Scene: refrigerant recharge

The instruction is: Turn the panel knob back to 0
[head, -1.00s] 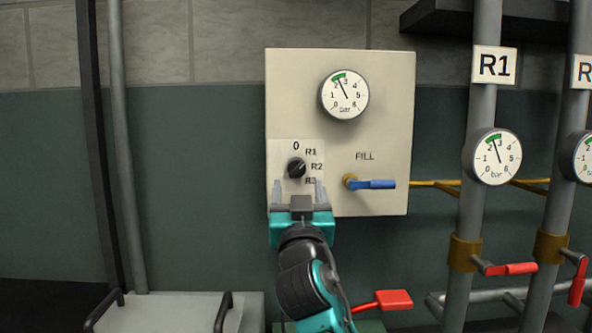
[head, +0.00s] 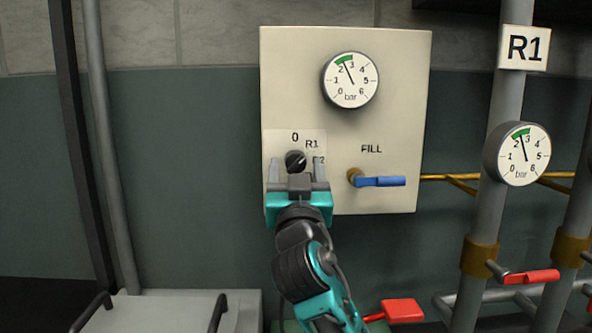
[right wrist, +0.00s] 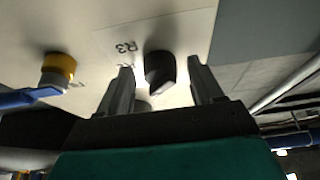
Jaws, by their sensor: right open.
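The black panel knob (head: 295,160) sits on a pale label plate marked 0, R1 and R2 on the beige panel (head: 395,100). Its white mark seems to point to the upper right, off the 0. My right gripper (head: 297,172) is open just below and in front of the knob. In the right wrist view the knob (right wrist: 159,70) shows between the tips of the two open fingers (right wrist: 162,82), with no visible contact. The R3 mark shows beside it in that view. My left gripper is not in view.
A blue FILL valve lever (head: 382,181) sticks out right of the knob, and it also shows in the right wrist view (right wrist: 28,97). A gauge (head: 350,80) is above. Pipes with red levers (head: 532,277) stand at the right.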

